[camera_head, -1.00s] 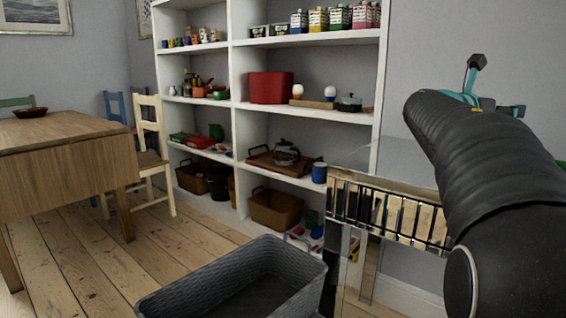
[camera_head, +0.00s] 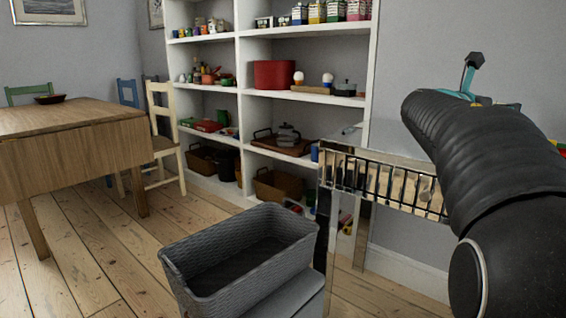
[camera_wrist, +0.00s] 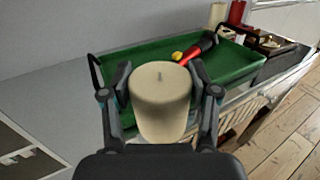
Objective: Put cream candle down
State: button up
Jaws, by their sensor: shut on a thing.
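The cream candle (camera_wrist: 160,108) is a thick pale cylinder with a dark wick, seen in the wrist view. My gripper (camera_wrist: 161,88) is shut on it, with one finger on each side. The candle shows in front of a grey surface and the near part of a green tray (camera_wrist: 215,68). I cannot tell how high it is above them. In the head view my arm shows at the right, but the fingers and the candle are not clearly visible there.
The tray holds a red and black item (camera_wrist: 196,50) and a small yellow one. Red candles (camera_wrist: 237,12) and a dark box (camera_wrist: 262,42) stand behind it. The grey surface (camera_wrist: 50,92) is bare at the left. A grey woven basket (camera_head: 240,262) is near my base.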

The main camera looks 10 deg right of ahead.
jog(key=w+a+f+n+t+y, duration=0.4)
jog(key=a+f, duration=0.9)
jog(key=f, duration=0.3)
jog(key=w+a+f+n+t+y, duration=0.3)
jog(key=a+f+n+t+y, duration=0.15)
jog(key=a+f, duration=1.05)
jog(key=w+a+f+n+t+y, duration=0.45)
jog(key=a+f, duration=0.65)
jog(key=f, duration=0.7)
jog(key=shift+m+h, duration=0.5)
jog(key=shift+s+a+r+p, duration=0.1)
jog(key=shift+r+p, duration=1.3)
jog(key=shift+p, duration=0.1)
jog(key=shift+s+a+r+p, duration=0.1)
jog(key=shift+r+p, duration=1.3)
jog(key=shift+p, duration=0.05)
